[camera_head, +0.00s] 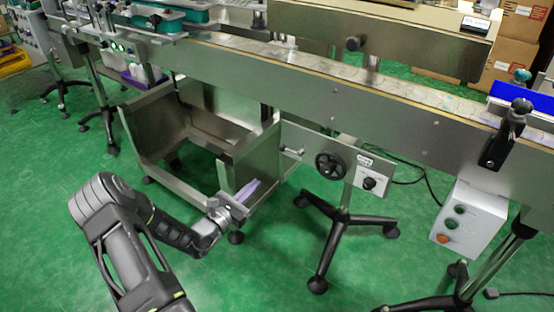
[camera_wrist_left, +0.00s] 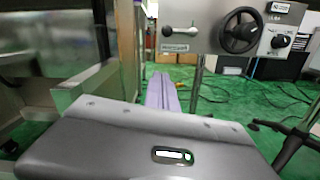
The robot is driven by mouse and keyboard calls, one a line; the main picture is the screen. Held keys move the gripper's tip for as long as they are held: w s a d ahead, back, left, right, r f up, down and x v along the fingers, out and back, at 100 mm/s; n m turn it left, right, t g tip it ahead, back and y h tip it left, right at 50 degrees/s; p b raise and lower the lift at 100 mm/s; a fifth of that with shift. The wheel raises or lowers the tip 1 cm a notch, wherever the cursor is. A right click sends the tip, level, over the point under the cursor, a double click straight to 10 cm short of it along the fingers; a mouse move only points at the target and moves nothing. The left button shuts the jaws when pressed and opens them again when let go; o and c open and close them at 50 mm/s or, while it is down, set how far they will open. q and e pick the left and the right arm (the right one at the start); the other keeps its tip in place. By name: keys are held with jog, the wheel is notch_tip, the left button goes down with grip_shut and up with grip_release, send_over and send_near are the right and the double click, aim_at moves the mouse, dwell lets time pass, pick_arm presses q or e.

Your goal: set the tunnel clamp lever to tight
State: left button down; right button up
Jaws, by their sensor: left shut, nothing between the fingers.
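A small lever with a dark knob end, probably the clamp lever (camera_head: 291,152), sits on the left part of the metal control panel (camera_head: 318,140). In the left wrist view the lever (camera_wrist_left: 180,31) lies roughly level above a small label that I cannot read. My left gripper (camera_head: 250,188) is shut and empty, below and left of the lever and apart from it. Its pale purple fingers (camera_wrist_left: 162,92) point toward the space under the panel in the wrist view. My right gripper is not in view.
A black handwheel (camera_head: 331,165) and a dial knob (camera_head: 370,182) are on the same panel, right of the lever. An open metal bin (camera_head: 158,135) stands left of the panel. A black-footed stand (camera_head: 335,222) is below it. Green floor in front is clear.

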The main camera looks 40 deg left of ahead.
aim_at(290, 150)
pick_arm(q)
jog(key=shift+w, duration=0.1)
jog(key=w+r+b, duration=0.3)
jog(key=w+r, duration=0.1)
jog(key=w, duration=0.6)
jog(key=shift+w+d+r, duration=0.15)
jog(key=shift+w+d, duration=0.15)
jog(key=shift+d, duration=0.05)
